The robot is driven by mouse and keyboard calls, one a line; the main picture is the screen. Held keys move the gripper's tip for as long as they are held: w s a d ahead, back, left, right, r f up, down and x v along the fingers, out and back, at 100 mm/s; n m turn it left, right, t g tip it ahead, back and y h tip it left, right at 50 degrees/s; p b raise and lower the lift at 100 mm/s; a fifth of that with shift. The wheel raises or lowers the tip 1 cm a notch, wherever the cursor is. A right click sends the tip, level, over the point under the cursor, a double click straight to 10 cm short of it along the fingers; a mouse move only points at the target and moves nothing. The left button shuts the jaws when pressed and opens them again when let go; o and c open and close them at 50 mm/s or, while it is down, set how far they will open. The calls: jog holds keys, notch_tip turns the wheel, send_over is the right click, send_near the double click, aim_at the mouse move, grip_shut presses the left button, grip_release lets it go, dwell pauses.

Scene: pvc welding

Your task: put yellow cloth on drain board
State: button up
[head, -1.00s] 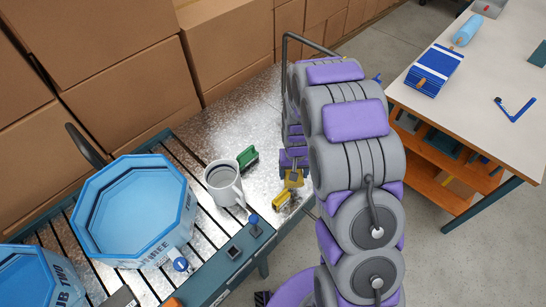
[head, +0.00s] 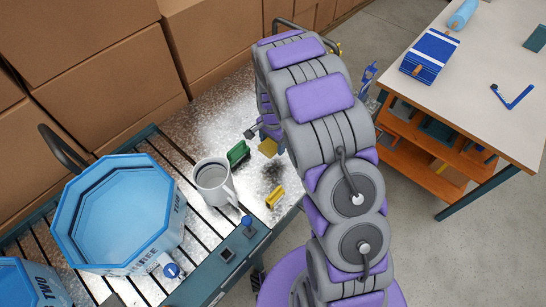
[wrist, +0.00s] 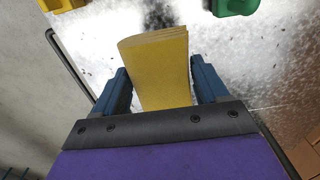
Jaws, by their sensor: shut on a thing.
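The yellow cloth (wrist: 160,70) is a folded flat piece between the two blue fingers of my gripper (wrist: 160,88) in the wrist view. In the head view the cloth (head: 268,147) shows at the end of my arm, beside the green block. My gripper is shut on it and seems to hold it above the shiny metal surface (head: 225,120), with a dark shadow below. I cannot tell which surface is the drain board; a slatted section (head: 190,222) adjoins the metal sheet. My arm hides part of the metal.
A grey mug (head: 213,182), a green block (head: 238,153) and a small yellow piece (head: 275,197) stand near the cloth. A large blue octagonal tub (head: 120,212) is on the left. Boxes line the back. A white-topped table (head: 470,110) stands apart on the right.

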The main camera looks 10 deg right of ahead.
notch_tip(320, 180, down, 8)
jog(key=shift+f+b, duration=0.25)
jog(key=shift+b, duration=0.4)
jog(key=shift+r, duration=0.1)
jog(key=o, duration=1)
notch_tip(320, 180, up, 12)
jog(key=shift+r+p, duration=0.2)
jog(key=shift+p, duration=0.95)
jog(key=s+d+r+n, duration=0.1)
jog(key=s+r+n, duration=0.1)
jog(key=s+r, duration=0.6)
jog(key=s+r+n, duration=0.3)
jog(key=s+r, duration=0.1)
jog(key=s, duration=0.5)
jog(key=s+r+n+g, duration=0.1)
jog(key=s+r+n, duration=0.2)
jog(key=s, duration=0.7)
jog(key=s+r+n, duration=0.2)
jog(key=s+r, duration=0.4)
jog(key=s, duration=0.4)
jog(key=shift+d+r+n+g, duration=0.25)
jog(key=shift+d+n+g, duration=0.1)
jog(key=shift+n+g, duration=0.05)
